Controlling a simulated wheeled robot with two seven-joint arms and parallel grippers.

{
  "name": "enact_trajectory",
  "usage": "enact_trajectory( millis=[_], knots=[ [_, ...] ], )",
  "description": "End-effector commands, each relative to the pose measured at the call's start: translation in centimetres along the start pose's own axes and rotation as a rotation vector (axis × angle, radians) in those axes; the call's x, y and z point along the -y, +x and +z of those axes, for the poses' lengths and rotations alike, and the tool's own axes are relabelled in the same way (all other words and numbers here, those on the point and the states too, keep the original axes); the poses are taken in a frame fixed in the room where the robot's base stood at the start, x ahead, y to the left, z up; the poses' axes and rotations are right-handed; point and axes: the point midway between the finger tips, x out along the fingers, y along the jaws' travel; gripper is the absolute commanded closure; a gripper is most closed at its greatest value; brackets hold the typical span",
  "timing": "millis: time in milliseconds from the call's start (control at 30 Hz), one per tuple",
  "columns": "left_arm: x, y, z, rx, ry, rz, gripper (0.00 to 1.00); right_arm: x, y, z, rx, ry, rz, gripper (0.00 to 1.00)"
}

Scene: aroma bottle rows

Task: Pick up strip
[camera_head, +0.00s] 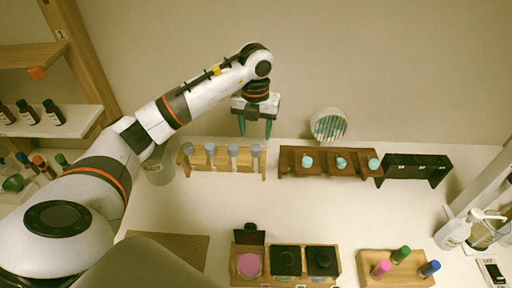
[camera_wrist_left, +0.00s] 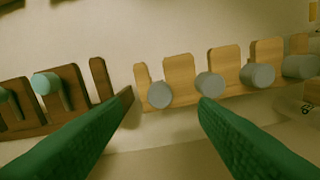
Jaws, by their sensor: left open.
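A round white cup (camera_head: 328,125) holds a bundle of thin pale-and-teal strips at the back of the table, right of centre. My left gripper (camera_head: 255,128) is open and empty, to the left of the cup and apart from it. Its green fingers point down behind the light wooden rack. In the left wrist view the open fingers (camera_wrist_left: 165,97) spread wide with nothing between the tips. The cup and strips do not show in that view. My right gripper is not in view.
A light wooden rack (camera_head: 190,166) with grey-capped vials and a dark brown rack (camera_head: 330,170) with teal-capped vials stand in front. A black rack (camera_head: 415,165) stands to their right. Boxes with jars (camera_head: 286,262) and a capped-bottle block (camera_head: 397,268) lie nearer. The table middle is clear.

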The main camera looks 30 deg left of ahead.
Motion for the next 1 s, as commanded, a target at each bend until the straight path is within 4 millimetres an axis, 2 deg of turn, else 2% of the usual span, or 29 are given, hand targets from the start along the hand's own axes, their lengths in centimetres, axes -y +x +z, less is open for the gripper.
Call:
enact_trajectory(
  millis=[267,400,533,833,1000],
  knots=[
    [-0.1,2.1,-0.1,0.004,0.001,0.001,0.46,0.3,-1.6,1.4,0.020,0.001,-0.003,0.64],
    [0.0,4.2,-0.3,0.006,0.000,0.001,0.46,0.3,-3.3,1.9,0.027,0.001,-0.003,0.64],
    [-0.1,6.0,-0.4,0.003,0.001,0.002,0.46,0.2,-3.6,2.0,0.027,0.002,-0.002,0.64],
    [-0.1,6.7,-0.5,-0.001,0.002,0.002,0.46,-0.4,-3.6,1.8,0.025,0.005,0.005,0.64],
    [-0.1,6.6,-0.5,-0.001,0.002,0.003,0.74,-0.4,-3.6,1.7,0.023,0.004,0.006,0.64]
  ],
)
